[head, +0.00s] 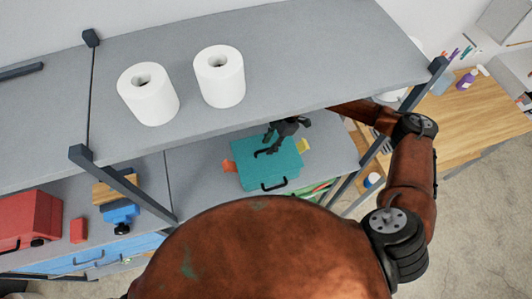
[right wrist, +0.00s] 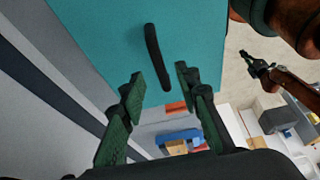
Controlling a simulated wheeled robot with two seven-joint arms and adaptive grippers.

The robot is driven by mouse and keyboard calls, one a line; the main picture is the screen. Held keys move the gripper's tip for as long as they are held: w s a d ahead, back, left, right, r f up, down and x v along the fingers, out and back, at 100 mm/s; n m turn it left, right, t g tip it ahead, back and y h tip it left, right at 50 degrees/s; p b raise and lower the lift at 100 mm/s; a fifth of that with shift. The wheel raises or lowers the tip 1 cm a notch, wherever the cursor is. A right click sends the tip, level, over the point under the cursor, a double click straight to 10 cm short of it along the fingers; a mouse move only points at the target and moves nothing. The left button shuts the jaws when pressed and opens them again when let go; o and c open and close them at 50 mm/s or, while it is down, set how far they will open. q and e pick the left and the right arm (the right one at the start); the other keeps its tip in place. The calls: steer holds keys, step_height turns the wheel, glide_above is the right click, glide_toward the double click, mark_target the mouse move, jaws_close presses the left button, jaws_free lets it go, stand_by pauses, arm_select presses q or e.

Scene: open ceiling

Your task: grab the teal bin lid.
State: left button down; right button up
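The teal bin lid (head: 275,162) tops a teal bin on the lower shelf in the head view. It has a black handle (head: 266,150) on top, and another black handle shows on the near side. My right gripper (head: 270,143) is over the lid, close to the top handle. In the right wrist view, a teal face (right wrist: 105,35) fills the upper part, with a black handle (right wrist: 152,45). The right gripper's fingers (right wrist: 159,76) are spread, one on each side of the handle's line, with no grasp visible. My left gripper (right wrist: 258,66) appears small in the right wrist view; its finger state is unclear.
Two white paper rolls (head: 148,94) (head: 219,76) stand on the upper shelf (head: 300,55), whose edge lies just above my right forearm. A dark shelf post (head: 415,88) stands beside that arm. Red and blue objects (head: 121,214) sit on the lower left shelf.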

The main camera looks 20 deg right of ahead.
mark_target(266, 150)
steer(key=p+x, duration=0.1)
steer(key=x, duration=0.3)
steer(key=shift+f, duration=0.1)
steer(key=shift+c, duration=0.2)
jaws_close()
